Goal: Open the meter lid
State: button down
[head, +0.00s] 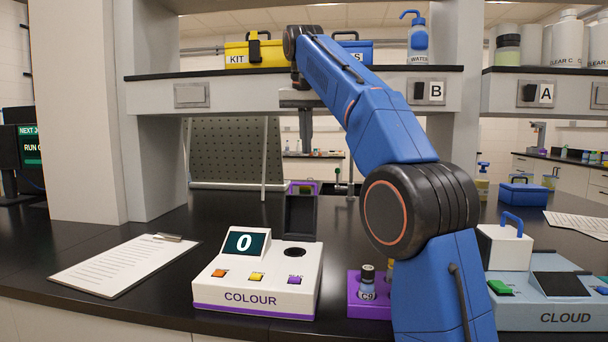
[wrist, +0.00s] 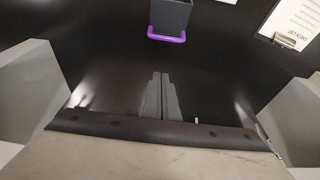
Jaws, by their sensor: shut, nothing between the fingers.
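The white and purple COLOUR meter (head: 258,278) sits on the black bench, its display reading 0. Its dark lid (head: 300,216) stands upright at the back of the meter, with a purple handle (head: 304,184) at its top. The round well (head: 295,252) in front of the lid is uncovered. The wrist view shows the dark lid (wrist: 172,14) and purple handle (wrist: 167,38) at the top, beyond the fingertips. My gripper (head: 306,150) is shut and empty, pointing down above and behind the lid, apart from it. Its closed fingers also show in the wrist view (wrist: 160,76).
A purple rack (head: 367,300) with vials stands right of the meter, partly hidden by my arm. The CLOUD meter (head: 550,310) with its blue-handled white cover (head: 503,247) is farther right. A clipboard (head: 122,262) lies left. A shelf (head: 270,90) spans above; bench behind the lid is clear.

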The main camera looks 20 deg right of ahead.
notch_tip(320, 180, down, 8)
jog(key=s, duration=0.1)
jog(key=shift+s+a+f, duration=0.2)
jog(key=shift+s+a, duration=0.15)
dwell(0.3)
jog(key=shift+s, duration=0.15)
dwell(0.3)
